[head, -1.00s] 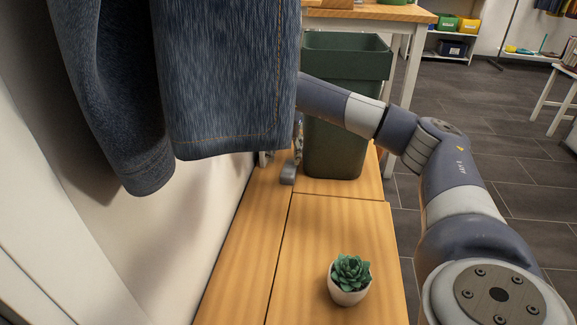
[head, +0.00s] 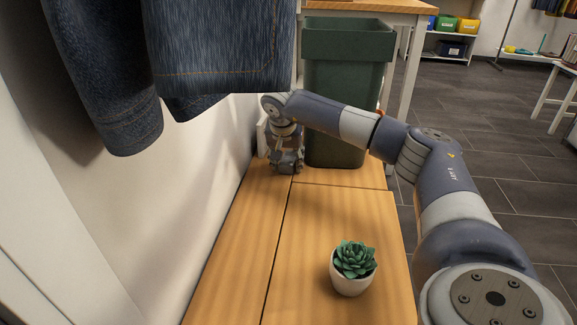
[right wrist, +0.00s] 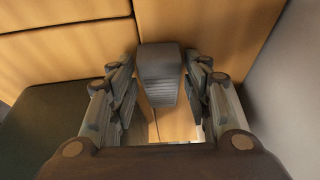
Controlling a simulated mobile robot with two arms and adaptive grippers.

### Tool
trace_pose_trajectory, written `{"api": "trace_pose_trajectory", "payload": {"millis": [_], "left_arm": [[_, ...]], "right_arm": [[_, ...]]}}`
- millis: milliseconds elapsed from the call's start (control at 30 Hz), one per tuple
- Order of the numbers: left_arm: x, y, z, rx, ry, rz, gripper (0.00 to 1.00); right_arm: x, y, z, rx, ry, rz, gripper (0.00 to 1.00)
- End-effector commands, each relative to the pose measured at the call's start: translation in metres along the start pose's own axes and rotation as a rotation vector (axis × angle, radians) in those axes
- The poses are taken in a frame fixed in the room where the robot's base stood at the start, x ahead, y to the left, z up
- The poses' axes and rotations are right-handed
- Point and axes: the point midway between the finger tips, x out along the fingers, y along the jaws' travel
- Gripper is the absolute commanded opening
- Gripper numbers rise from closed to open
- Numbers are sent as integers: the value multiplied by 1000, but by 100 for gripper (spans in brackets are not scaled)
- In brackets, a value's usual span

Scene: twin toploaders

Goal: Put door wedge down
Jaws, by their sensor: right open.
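The door wedge (right wrist: 160,72) is dark grey with a ribbed face. In the right wrist view it rests on the wooden surface, between the fingers of my right gripper (right wrist: 162,80). The fingers stand open on either side of it, with narrow gaps showing. In the head view my right gripper (head: 286,162) is low over the far end of the wooden bench (head: 335,228), beside the green bin. The wedge cannot be made out clearly there. My left gripper is not in view.
The dark green bin (head: 345,95) stands just right of my right gripper. A potted succulent (head: 353,268) stands on the near bench. Denim clothing (head: 215,55) hangs at upper left, close to the white wall (head: 215,170). The bench between plant and gripper is clear.

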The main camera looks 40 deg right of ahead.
Motion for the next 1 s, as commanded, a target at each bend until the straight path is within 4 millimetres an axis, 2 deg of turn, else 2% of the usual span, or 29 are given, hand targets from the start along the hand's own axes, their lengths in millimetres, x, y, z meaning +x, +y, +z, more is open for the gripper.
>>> {"api": "trace_pose_trajectory", "payload": {"millis": [133,167,300,667,733,800,1000], "left_arm": [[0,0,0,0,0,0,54],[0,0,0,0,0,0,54],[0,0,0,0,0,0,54],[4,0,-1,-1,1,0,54],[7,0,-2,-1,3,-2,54],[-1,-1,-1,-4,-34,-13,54],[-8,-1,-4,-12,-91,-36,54]], "right_arm": [[0,0,0,0,0,0,45],[0,0,0,0,0,1,40],[0,0,0,0,0,1,10],[-5,0,-2,1,0,0,10],[-13,0,-6,1,1,0,10],[-24,0,-10,2,1,-1,10],[-61,-1,-26,1,2,-2,10]]}}
